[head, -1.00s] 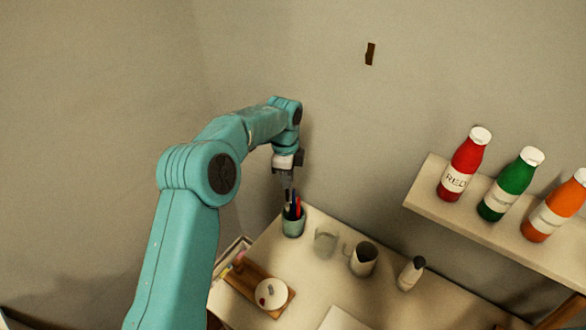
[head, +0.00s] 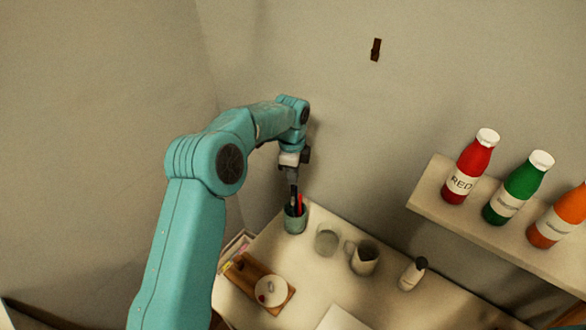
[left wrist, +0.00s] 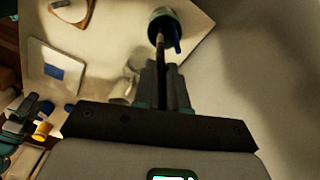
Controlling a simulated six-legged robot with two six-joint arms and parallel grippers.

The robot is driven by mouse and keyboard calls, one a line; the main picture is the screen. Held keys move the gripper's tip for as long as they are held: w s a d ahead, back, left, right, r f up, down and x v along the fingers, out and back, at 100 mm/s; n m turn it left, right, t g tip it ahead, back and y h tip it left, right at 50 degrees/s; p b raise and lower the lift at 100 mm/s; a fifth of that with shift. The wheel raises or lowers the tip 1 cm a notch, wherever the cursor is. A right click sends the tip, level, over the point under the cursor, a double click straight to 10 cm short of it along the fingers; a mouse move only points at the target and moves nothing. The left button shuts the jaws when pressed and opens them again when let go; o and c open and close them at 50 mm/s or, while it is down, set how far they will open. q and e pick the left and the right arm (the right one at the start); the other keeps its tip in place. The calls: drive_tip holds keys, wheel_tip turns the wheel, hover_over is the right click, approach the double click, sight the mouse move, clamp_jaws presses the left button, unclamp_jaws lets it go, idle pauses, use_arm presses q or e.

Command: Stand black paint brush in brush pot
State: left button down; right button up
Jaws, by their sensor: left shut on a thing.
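The brush pot (head: 295,224) is a grey-green cup at the back-left corner of the table; it also shows at the top of the left wrist view (left wrist: 153,32). A red handle (head: 300,203) stands in it, and a blue handle (left wrist: 177,46) shows at its rim in the wrist view. My left gripper (head: 294,188) points down just above the pot. It is shut on the black paint brush (left wrist: 160,48), a thin dark stick reaching from the fingers to the pot opening. The brush's lower end is hidden there. My right gripper is not in view.
A clear glass (head: 326,238), a mug (head: 363,257) and a small bottle (head: 412,274) stand right of the pot. A wooden tray (head: 243,284) with a white round dish (head: 271,291) lies in front. Red, green and orange bottles stand on the shelf (head: 432,200) at right.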

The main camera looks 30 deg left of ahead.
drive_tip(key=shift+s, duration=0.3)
use_arm(q)
wheel_tip(320, 180, down, 5)
drive_tip(key=shift+s+r+b, duration=0.1)
drive_tip(key=shift+b, duration=0.95)
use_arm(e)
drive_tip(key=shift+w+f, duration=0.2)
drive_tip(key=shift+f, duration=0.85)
use_arm(q)
drive_tip(key=shift+s+f+b, duration=0.2)
drive_tip(key=shift+f+b, duration=0.3)
drive_tip(key=shift+f, duration=0.1)
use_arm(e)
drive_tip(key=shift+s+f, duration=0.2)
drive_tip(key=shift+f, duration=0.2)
use_arm(q)
drive_tip(key=shift+w+f, duration=0.2)
drive_tip(key=shift+f, duration=0.1)
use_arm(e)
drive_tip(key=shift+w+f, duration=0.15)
use_arm(q)
drive_tip(key=shift+s+r, duration=0.1)
drive_tip(key=shift+s, duration=0.05)
